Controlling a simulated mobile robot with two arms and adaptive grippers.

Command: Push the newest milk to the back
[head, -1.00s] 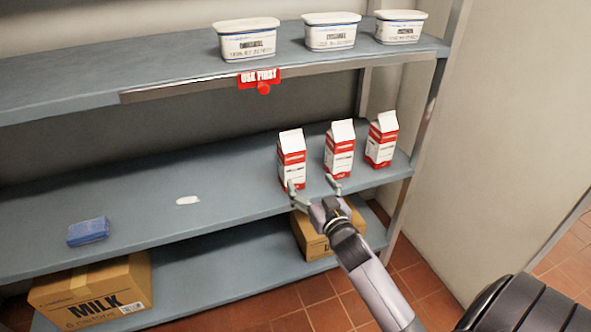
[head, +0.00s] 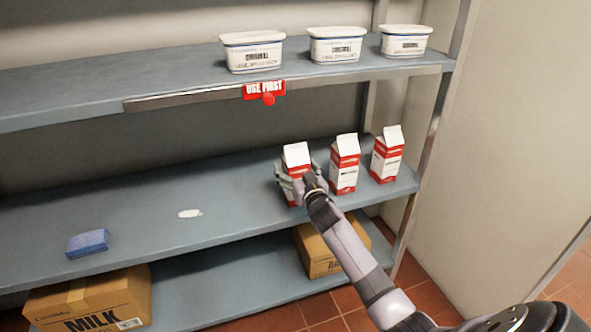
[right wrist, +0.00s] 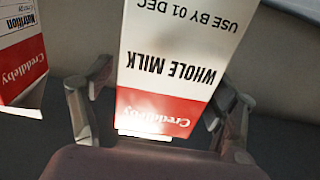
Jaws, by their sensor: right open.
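Three red-and-white milk cartons stand upright on the middle shelf: a left one (head: 296,155), a middle one (head: 345,164) and a right one (head: 387,155). My right gripper (head: 298,174) is open at the left carton, with one finger on each side of it. In the right wrist view this carton (right wrist: 172,60) appears upside down between the fingers and reads "WHOLE MILK" and "USE BY 01 DEC". I cannot tell whether the fingers touch it. Part of another carton (right wrist: 20,55) shows at the left there. My left gripper is out of view.
The middle shelf (head: 150,215) is clear left of the cartons, apart from a white patch (head: 190,213) and a blue block (head: 88,242). White tubs (head: 335,48) stand on the shelf above, with a red "USE FIRST" tag (head: 264,90) on its edge. Cardboard boxes (head: 90,302) sit below.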

